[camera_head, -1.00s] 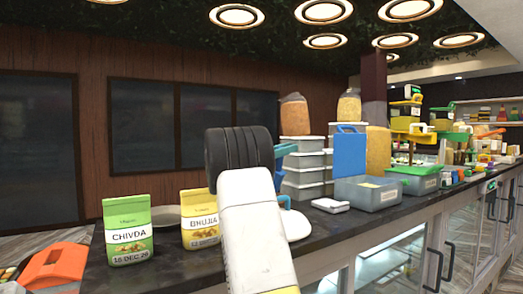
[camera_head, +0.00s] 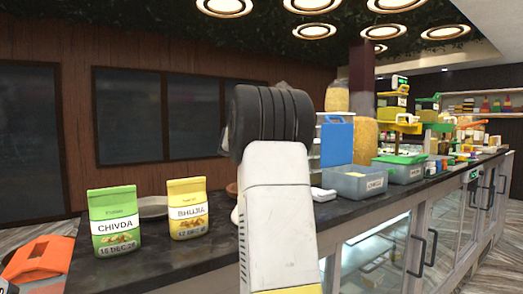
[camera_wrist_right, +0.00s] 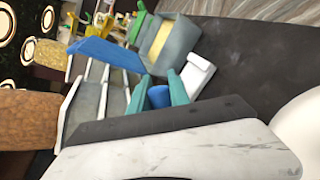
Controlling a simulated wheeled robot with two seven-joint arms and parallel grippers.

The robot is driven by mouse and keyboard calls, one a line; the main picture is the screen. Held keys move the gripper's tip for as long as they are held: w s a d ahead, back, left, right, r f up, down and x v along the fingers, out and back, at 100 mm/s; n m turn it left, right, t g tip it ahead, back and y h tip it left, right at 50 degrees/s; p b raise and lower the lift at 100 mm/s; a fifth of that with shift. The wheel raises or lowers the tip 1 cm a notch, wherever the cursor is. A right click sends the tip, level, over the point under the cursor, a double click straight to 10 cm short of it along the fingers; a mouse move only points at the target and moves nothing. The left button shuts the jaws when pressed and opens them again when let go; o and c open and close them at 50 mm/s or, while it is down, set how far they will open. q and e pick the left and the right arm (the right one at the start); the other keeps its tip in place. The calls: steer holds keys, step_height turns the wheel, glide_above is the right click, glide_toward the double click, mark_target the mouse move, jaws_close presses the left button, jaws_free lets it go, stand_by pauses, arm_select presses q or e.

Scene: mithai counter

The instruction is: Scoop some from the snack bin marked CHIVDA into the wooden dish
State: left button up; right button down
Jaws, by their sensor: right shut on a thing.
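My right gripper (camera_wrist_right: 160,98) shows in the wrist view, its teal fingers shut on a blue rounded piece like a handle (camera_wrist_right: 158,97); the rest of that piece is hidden. In the head view my white arm hides this gripper. A grey translucent bin (camera_head: 347,187) with a white label stands on the counter to the right of my arm; its lettering is too small to read surely. The wrist view shows it with yellowish content (camera_wrist_right: 182,42). A brown rim, perhaps the wooden dish (camera_head: 232,188), shows just left of my arm, mostly hidden.
A blue board (camera_head: 337,145), a small white block (camera_head: 323,194) and a green-lidded box (camera_head: 400,168) stand right.

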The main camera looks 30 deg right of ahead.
steer(key=f, duration=0.1)
steer(key=f+m+y, duration=0.1)
steer(key=f+t, duration=0.1)
steer(key=shift+s+d+f+m+y, duration=0.2)
steer(key=shift+s+f+m+y, duration=0.1)
steer(key=shift+f+m, duration=0.1)
step_height(320, 180, up, 4)
steer(key=shift+r, duration=0.1)
stand_by(0.6)
